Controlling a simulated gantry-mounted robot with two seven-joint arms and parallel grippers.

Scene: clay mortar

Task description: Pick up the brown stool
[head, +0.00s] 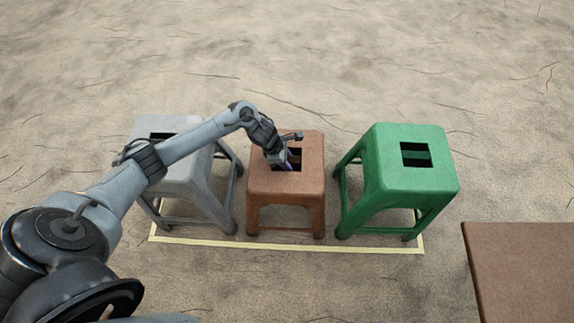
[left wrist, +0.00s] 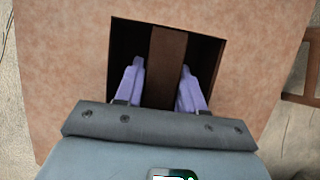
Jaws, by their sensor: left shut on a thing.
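The brown stool (head: 311,176) stands upright in the middle of a row of three in the head view. Its seat has a square hole with a bar across it. My left gripper (head: 285,162) reaches down into this hole from above. In the left wrist view, the purple fingers of my left gripper (left wrist: 163,76) lie on either side of the bar of the brown stool (left wrist: 72,58), shut on it. The lower fingertips are hidden inside the hole. The stool's feet appear to be at the ground. My right gripper is out of view.
A grey stool (head: 188,176) stands close on the left, partly behind my left arm. A green stool (head: 387,178) stands on the right with a small gap. A pale yellow strip (head: 290,246) lies in front on sandy ground. A brown tabletop (head: 525,270) is at lower right.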

